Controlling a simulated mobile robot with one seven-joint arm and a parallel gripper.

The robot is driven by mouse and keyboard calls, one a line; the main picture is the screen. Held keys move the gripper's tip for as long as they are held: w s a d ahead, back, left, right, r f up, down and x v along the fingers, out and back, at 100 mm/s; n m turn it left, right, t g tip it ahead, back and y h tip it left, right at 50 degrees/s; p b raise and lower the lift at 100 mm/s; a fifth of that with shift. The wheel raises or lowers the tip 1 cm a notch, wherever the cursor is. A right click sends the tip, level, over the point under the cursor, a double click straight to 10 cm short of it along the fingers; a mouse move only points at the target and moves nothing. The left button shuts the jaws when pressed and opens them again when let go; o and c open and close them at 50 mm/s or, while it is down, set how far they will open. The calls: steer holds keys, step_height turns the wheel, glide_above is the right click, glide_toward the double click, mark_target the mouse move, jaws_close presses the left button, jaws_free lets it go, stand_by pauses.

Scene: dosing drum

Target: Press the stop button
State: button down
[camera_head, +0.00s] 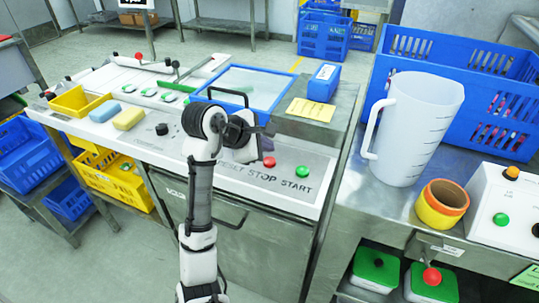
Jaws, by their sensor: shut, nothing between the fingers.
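The red stop button (269,162) sits on the sloping front panel (330,163), above the printed word STOP. The green start button (302,171) is to its right, above the word START. The word RESET is printed to the left, and the panel area above it is partly hidden by my arm. My gripper (267,130) is at the end of the arm, just above the red button in the picture. Its dark fingers look shut and empty. They appear apart from the button, but their height over the panel is hard to tell.
A blue-framed lid (268,104) and a yellow label (310,109) lie behind the panel. A black knob (162,129) and a yellow sponge (128,118) are to the left. A clear jug (410,125) and an orange-yellow cup (441,204) stand on the right-hand table.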

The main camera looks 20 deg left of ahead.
mark_target(266, 162)
steer(key=shift+r+p, duration=1.75)
steer(key=shift+p, duration=0.05)
steer(key=shift+f, duration=0.1)
